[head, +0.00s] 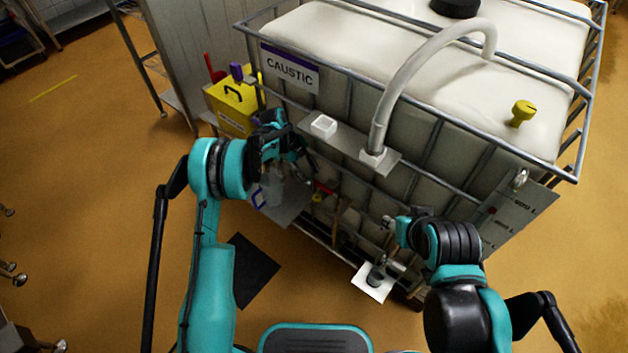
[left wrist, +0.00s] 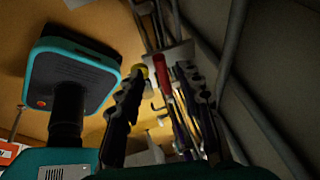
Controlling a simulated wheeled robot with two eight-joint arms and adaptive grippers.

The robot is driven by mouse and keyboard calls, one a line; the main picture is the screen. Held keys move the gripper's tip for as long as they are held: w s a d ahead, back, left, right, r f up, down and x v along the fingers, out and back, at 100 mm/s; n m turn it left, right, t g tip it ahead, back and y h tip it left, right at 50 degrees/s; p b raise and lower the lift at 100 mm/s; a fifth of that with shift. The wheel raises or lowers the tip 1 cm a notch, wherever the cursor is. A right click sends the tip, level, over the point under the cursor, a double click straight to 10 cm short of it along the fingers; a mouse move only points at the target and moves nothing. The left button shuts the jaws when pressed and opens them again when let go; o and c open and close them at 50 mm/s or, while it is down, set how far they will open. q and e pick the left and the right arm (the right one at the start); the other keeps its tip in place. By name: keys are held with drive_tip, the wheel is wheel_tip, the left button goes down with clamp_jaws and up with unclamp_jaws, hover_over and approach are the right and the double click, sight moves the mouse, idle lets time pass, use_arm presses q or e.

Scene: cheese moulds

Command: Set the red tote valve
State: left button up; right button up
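The red valve handle (head: 325,188) is a small red bar low on the front of the caged white tote (head: 330,50), partly hidden in shadow. In the left wrist view the red handle (left wrist: 162,80) stands between my two dark fingers, further off than the fingertips as far as I can tell. My left gripper (head: 298,165) is beside the tote front, just up and left of the handle. Its fingers are apart in the left wrist view, with no visible contact. My right gripper (head: 388,240) is low by the tote's front; its fingers are too small and dark to read.
A yellow bin (head: 232,105) stands left of the tote. A grey shelf (head: 345,140) with a white hose (head: 400,85) sticks out from the cage above the valve. A white sheet (head: 365,285) and a black mat (head: 253,270) lie below. The floor at left is open.

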sight(316, 182)
use_arm(q)
drive_tip(key=b+x, duration=0.1)
drive_tip(key=x, duration=0.2)
drive_tip(key=shift+d+f, duration=0.1)
drive_tip(key=shift+f, duration=0.2)
drive_tip(key=shift+c, duration=0.4)
clamp_jaws()
